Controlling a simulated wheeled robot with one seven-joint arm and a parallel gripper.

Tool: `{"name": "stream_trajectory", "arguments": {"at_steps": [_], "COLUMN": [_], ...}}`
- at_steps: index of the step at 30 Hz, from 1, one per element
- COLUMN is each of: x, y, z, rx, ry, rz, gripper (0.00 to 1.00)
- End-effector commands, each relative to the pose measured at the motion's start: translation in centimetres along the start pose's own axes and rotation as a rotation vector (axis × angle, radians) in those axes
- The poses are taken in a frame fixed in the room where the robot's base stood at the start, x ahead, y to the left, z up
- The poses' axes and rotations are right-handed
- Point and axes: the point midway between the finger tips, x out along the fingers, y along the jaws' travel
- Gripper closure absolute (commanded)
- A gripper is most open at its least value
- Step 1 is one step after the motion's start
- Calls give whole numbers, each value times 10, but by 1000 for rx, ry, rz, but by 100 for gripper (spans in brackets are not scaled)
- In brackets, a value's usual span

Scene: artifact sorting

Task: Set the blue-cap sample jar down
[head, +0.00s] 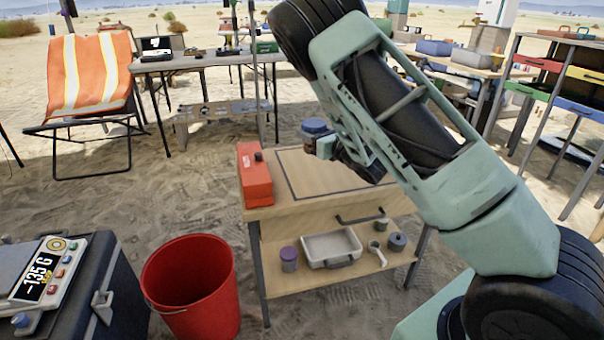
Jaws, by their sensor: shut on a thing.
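The blue-cap sample jar (315,127) is held up near the back edge of the small wooden table (290,206). Only its blue cap and a bit of its body show. My gripper (322,146) is shut on it, but the fingers are small and partly hidden by my arm. The jar appears above the tabletop; its exact height and whether it touches anything cannot be told. A dark outlined rectangle marks the tabletop, partly covered by my arm.
A red box (254,178) stands at the table's left end. The lower shelf holds a purple-lid jar (288,259), a white tray (331,261) and small grey items. A red bucket (192,285) stands front left. The tabletop right of the red box looks clear.

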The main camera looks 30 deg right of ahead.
Motion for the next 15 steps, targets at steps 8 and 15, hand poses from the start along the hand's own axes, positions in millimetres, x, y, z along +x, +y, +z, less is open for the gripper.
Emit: {"name": "stream_trajectory", "arguments": {"at_steps": [8,15], "x": [0,0], "y": [-1,0], "z": [-36,-68], "rx": [1,0], "ry": [3,0], "rz": [-1,1], "gripper": [81,81]}}
